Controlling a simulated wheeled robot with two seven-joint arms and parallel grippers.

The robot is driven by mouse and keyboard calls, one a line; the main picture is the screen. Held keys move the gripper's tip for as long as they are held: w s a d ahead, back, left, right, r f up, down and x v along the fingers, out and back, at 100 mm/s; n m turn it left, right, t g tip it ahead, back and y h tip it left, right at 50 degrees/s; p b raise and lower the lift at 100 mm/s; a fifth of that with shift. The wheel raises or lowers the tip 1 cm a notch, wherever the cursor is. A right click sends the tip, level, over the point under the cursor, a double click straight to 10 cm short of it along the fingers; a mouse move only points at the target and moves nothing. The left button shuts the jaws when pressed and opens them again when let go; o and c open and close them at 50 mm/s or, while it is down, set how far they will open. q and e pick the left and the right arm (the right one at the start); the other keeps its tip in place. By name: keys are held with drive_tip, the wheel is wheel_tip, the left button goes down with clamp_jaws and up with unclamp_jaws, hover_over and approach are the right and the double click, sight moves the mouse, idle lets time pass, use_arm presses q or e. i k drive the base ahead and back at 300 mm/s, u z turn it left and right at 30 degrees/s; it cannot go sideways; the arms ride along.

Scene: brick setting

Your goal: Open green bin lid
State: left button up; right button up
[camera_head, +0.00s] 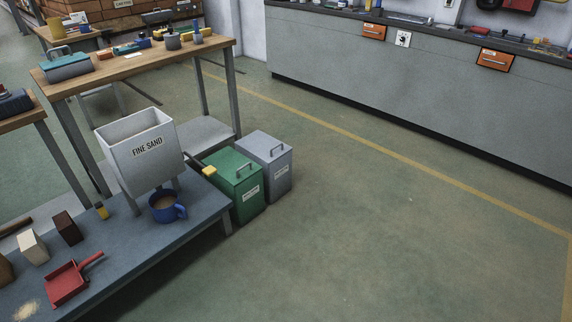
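The green bin (249,203) stands on the floor near the middle of the head view, at the right end of the low blue-grey table. Its green lid (233,167) is shut and has a handle on top. A white label is on its front. A small yellow thing (209,171) shows at the lid's left edge; I cannot tell what it is. Neither of my grippers is in view.
A grey bin (279,178) stands close beside the green one on its right. A wooden workbench (135,59) stands behind. The floor (380,230) at right is clear.

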sight(231, 166)
drive_tip(key=z, duration=0.5)
drive_tip(key=i, duration=1.5)
drive_tip(key=u, duration=0.55)
drive_tip(key=i, duration=1.1)
drive_tip(key=u, duration=1.15)
drive_tip(key=i, duration=0.25)
drive_tip(key=u, duration=0.2)
